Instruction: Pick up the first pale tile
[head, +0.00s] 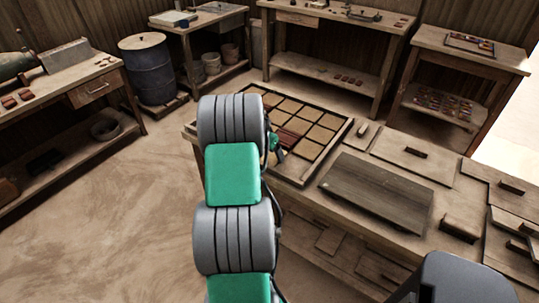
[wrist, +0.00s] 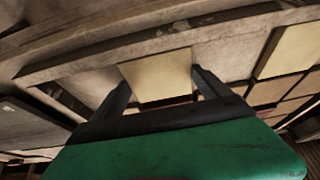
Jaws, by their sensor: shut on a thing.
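In the wrist view a square pale tile (wrist: 157,77) sits between the two dark fingers of my gripper (wrist: 159,80). The fingers are shut on its two sides. I cannot tell how far the tile is above the surface behind it. In the head view the dark-framed tray (head: 325,157) holds more pale tiles (head: 322,134) and a few red-brown tiles (head: 287,138). Another pale tile (wrist: 290,50) shows at the right of the wrist view. My arm covers the left part of the tray in the head view, and the held tile cannot be made out there.
A dark flat board (head: 376,190) lies on the workbench right of the tray. Wooden panels with dark handles (head: 415,152) lie beyond it. A blue barrel (head: 152,70) stands at the back left. The floor (head: 100,210) at the left is clear.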

